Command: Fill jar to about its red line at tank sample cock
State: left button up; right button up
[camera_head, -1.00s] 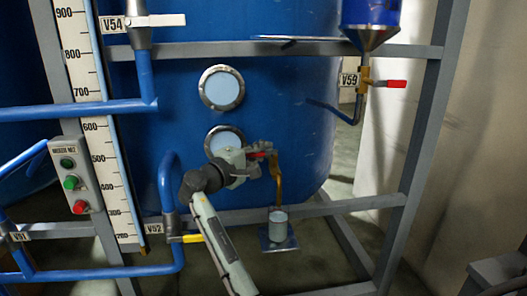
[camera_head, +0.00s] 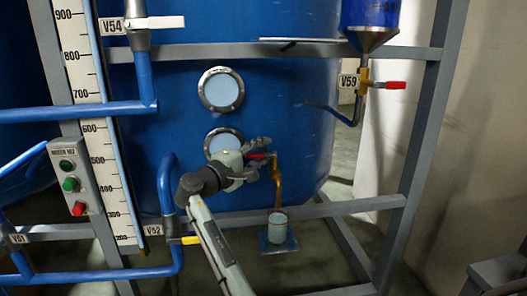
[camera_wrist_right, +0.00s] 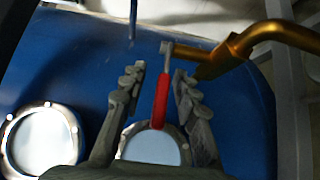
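The sample cock is a bent brass spout (camera_head: 278,185) with a red lever (camera_head: 258,156) on the front of the blue tank (camera_head: 290,110). A small clear jar (camera_head: 278,217) stands upright under the spout. Its reddish line shows faintly; its fill level is too small to read. My right gripper (camera_head: 256,160) is at the lever. In the wrist view, the red lever (camera_wrist_right: 161,100) lies between the two spread fingers, with gaps on both sides. The brass spout (camera_wrist_right: 255,40) is beyond the right finger. My left gripper is out of view.
The jar rests on a small blue plate (camera_head: 290,246) by the grey frame rail (camera_head: 345,206). Valve V52 with a yellow handle (camera_head: 190,240) is left of my forearm. A red-handled valve V59 (camera_head: 388,85) is at upper right. Blue pipes run at left.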

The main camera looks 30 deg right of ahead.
jog(key=v, duration=1.1)
jog(key=shift+a, duration=0.15)
